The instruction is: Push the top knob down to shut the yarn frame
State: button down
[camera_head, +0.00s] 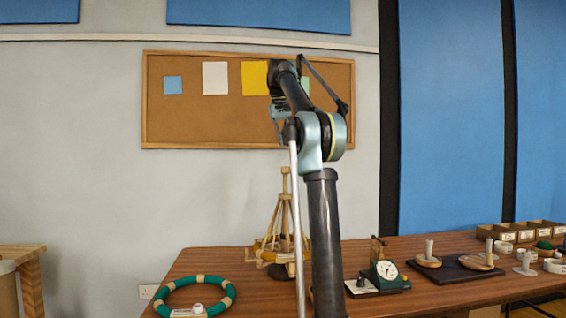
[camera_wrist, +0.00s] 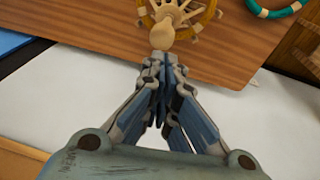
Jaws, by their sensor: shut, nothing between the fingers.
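The yarn frame (camera_head: 273,243) stands upright on the table, left of my arm in the head view. Its wooden struts slope from a central post down to a yellowish ring. The top knob (camera_head: 284,171) is pale wood at the post's upper end. In the wrist view, the knob (camera_wrist: 162,37) shows just beyond my fingertips, with the spokes and ring (camera_wrist: 205,14) of the frame around it. My gripper (camera_wrist: 162,60) is shut and empty, its tips close to the knob in the picture. I cannot tell whether they touch. In the head view my arm hides part of the frame.
A green ring with wooden bands (camera_head: 222,287) lies at the table's left front. A green dial gauge (camera_head: 386,274) and a dark board (camera_head: 450,271) with wooden pieces stand to the right. Open boxes (camera_head: 497,232) are at the far right. The wooden table (camera_head: 245,299) has bare room between them.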

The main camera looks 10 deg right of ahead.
send_over(285, 174)
jog(key=w, duration=0.2)
jog(key=shift+a+f, duration=0.1)
jog(key=shift+f, duration=3.7)
